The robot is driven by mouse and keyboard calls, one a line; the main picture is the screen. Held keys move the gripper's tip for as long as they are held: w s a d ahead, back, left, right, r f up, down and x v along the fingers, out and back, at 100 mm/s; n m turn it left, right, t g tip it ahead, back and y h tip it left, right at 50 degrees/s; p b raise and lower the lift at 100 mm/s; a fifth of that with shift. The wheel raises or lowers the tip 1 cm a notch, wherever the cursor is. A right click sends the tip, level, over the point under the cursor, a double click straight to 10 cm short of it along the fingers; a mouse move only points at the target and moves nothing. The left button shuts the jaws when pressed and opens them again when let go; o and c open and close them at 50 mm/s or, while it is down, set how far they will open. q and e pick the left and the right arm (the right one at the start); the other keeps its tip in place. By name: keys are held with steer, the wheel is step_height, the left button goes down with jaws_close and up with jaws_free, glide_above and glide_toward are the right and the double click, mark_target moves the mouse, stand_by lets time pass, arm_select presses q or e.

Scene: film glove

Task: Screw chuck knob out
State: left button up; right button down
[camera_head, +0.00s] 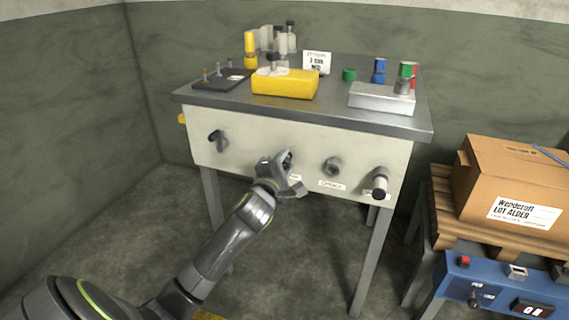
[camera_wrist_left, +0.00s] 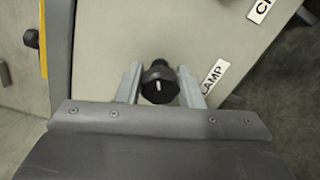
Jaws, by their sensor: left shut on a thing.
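The panel on the front of the bench carries several dark knobs. The chuck knob (camera_head: 333,166) is a round grey one right of middle, above a label that reads like "CHUCK" (camera_head: 332,186). My left gripper (camera_head: 285,168) is at the knob to its left. In the left wrist view, my left gripper (camera_wrist_left: 160,88) has its fingers on both sides of this black knob (camera_wrist_left: 160,82), which has a white mark. The label beside it ends in "AMP" (camera_wrist_left: 215,75). The gripper is shut on this knob and apart from the chuck knob. My right gripper is not in view.
A lever-like knob (camera_head: 217,139) is at the panel's left and a cylindrical handle (camera_head: 380,183) at its right. The bench top (camera_head: 335,113) holds a yellow block (camera_head: 285,84) and a silver box (camera_head: 381,98). A cardboard box (camera_head: 510,180) stands at right.

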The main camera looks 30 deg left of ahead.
arm_select(q)
steer(key=o, duration=0.6)
steer(key=shift+w+r, duration=0.1)
steer(key=shift+r, duration=0.2)
steer(key=o, duration=0.4)
steer(key=shift+f, duration=0.2)
steer(key=shift+c, duration=0.2)
steer(key=shift+s+d+f, duration=0.1)
steer(key=shift+s+d, duration=0.05)
steer(key=shift+s, duration=0.4)
steer(key=p+v, duration=0.1)
steer(key=v, duration=1.5)
steer(key=shift+s, duration=0.2)
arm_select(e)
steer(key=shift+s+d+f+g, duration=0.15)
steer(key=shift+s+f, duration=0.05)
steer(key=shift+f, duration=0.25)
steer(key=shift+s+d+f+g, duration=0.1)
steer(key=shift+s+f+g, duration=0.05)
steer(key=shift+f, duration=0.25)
